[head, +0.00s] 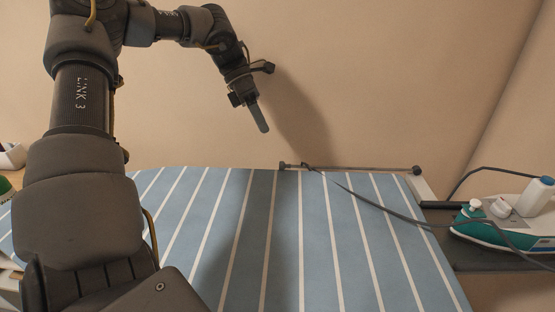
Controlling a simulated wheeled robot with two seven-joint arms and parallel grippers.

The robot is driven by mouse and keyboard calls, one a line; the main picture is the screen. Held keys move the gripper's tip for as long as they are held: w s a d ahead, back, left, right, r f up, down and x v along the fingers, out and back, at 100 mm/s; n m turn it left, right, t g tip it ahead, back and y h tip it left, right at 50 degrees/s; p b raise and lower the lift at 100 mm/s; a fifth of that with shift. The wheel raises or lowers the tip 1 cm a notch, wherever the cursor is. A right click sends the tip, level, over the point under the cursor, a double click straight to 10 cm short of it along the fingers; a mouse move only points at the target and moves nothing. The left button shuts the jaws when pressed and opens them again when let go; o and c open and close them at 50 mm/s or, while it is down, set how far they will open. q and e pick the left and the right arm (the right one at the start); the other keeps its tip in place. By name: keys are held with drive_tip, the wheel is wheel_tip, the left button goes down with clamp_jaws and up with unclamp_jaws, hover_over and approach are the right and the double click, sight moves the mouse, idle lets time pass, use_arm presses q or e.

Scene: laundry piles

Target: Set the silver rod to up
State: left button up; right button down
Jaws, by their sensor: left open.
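The silver rod (362,168) lies almost level along the far edge of the striped ironing board (312,240). Its right end meets a dark round joint, and its left end carries a small dark fitting. A dark cord runs from near that left end toward the iron. My left gripper (259,116) hangs in the air above and to the left of the rod's left end, apart from it and empty. It is open; one grey finger shows clearly, and the other is mostly hidden by the angle. My right gripper is not in view.
A white and teal iron (508,219) stands on a dark rest at the right, with its cord crossing the board's right part. A beige wall (390,80) rises close behind the board. White and green items (8,165) sit at the left edge. The board's top is clear.

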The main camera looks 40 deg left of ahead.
use_arm(q)
drive_tip(key=x, duration=1)
drive_tip(key=shift+b, duration=0.4)
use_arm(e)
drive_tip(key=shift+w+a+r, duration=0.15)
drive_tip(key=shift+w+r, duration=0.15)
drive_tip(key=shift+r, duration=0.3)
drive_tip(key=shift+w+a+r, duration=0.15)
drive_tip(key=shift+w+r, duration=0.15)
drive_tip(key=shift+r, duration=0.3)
use_arm(q)
clamp_jaws()
